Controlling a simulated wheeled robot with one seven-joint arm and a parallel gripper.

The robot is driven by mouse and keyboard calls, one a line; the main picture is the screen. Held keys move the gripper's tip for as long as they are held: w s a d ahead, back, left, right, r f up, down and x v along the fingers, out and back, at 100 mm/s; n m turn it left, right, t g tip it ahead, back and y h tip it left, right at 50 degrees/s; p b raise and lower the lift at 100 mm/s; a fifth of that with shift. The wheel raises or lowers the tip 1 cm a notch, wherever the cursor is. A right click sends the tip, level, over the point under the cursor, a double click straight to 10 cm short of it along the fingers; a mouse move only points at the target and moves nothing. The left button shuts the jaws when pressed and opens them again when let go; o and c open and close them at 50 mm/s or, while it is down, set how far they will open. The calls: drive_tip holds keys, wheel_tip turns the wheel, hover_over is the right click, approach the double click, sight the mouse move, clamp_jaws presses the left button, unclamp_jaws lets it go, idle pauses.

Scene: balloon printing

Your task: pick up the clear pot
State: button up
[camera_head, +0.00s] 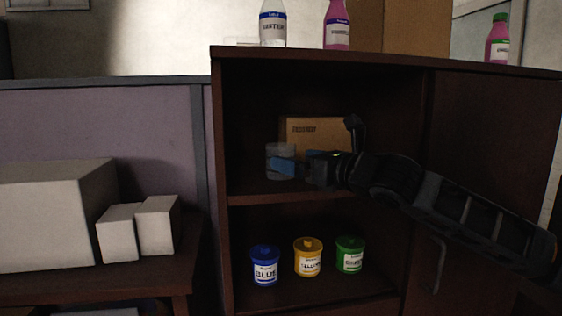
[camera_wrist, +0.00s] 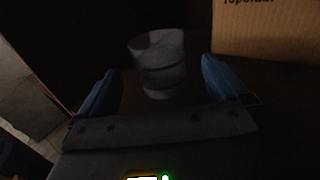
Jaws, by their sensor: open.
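The clear pot (camera_head: 277,160) stands upright on the middle shelf of the dark cabinet, left of a cardboard box. In the head view my gripper (camera_head: 288,165) reaches in from the right, with its blue fingers overlapping the pot's right side. In the wrist view the pot (camera_wrist: 160,64) is see-through and lies ahead, between the lines of the two blue fingers. My gripper (camera_wrist: 160,85) is open there, one finger to each side of the pot's lower part. I cannot tell whether either finger touches it.
The cardboard box (camera_head: 316,131) stands just behind and right of the pot; it also fills the upper right of the wrist view (camera_wrist: 270,30). Blue (camera_head: 264,265), yellow (camera_head: 308,257) and green (camera_head: 350,254) pots stand on the shelf below. Bottles stand on the cabinet top (camera_head: 400,58).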

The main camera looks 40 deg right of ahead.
drive_tip(key=w+p, duration=0.1)
drive_tip(key=w, duration=0.4)
drive_tip(key=shift+w, duration=0.3)
drive_tip(key=c, duration=1)
drive_tip(key=shift+o, duration=0.2)
